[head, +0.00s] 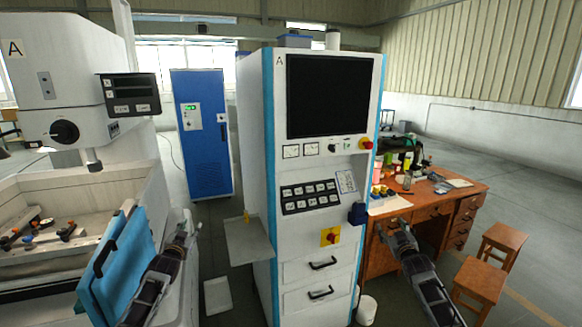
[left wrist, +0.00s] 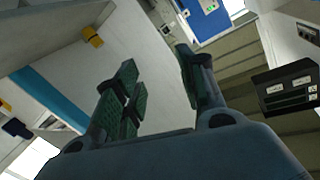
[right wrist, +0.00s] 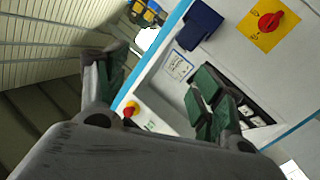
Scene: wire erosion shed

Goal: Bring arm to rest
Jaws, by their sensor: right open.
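My left gripper (head: 184,232) is low in front of the white machine at the left in the head view. In the left wrist view its fingers (left wrist: 158,88) stand apart with nothing between them. My right gripper (head: 392,232) is in front of the right side of the control cabinet (head: 258,160), close to the desk in the picture. In the right wrist view its fingers (right wrist: 155,90) are spread wide and empty. Neither gripper visibly touches anything.
A white machine (head: 62,85) with an open blue door (head: 120,262) stands at the left. A grey side tray (head: 248,240) juts from the cabinet. A cluttered wooden desk (head: 450,200) and stools (head: 503,240) are at the right. Floor shows between the blue cabinet (head: 203,135) and the machine.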

